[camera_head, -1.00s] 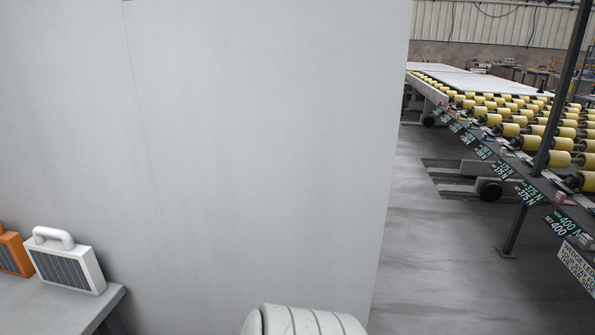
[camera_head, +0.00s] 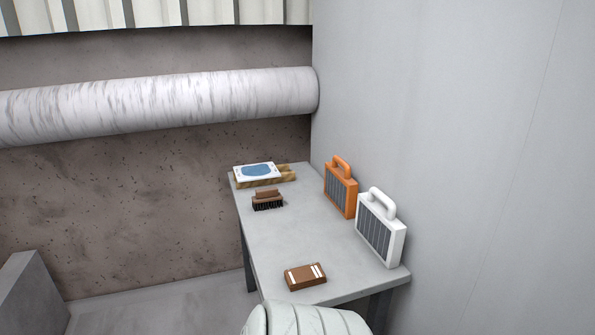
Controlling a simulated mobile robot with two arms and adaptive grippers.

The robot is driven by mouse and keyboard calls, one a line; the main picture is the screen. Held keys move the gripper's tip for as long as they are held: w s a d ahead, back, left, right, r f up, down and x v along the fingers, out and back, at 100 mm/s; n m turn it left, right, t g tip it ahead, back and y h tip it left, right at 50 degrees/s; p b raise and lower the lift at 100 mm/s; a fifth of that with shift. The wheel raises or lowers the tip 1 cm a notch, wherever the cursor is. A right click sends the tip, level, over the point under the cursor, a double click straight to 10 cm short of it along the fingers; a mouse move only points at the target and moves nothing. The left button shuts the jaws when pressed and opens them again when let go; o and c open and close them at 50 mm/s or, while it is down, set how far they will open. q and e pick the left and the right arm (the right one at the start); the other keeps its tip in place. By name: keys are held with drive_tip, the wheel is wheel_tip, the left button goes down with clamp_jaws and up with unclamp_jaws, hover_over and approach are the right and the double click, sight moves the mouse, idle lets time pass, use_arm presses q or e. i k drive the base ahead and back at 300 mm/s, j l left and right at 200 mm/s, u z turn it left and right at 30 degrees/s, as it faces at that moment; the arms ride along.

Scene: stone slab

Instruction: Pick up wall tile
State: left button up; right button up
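A flat white tile with a blue patch (camera_head: 257,171) lies on the far left end of the grey table (camera_head: 300,235). It looks like the wall tile. It rests on a low wooden piece (camera_head: 270,181) whose edges show beneath it. Neither of my grippers is in view.
A brown brush with dark bristles (camera_head: 267,200) lies in front of the tile. An orange case (camera_head: 341,190) and a white case (camera_head: 381,228) stand along the table's right side, by the wall. A brown block with white stripes (camera_head: 305,277) lies at the near end. The table's middle is clear.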

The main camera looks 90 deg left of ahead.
sight(263, 170)
drive_tip(key=u, duration=3.05)
drive_tip(key=i+j, duration=0.4)
drive_tip(key=i+j+u, duration=0.15)
drive_tip(key=i+j, duration=0.25)
drive_tip(key=i, duration=0.25)
drive_tip(key=i+j, duration=0.3)
drive_tip(key=i, duration=0.2)
drive_tip(key=j+u, duration=0.05)
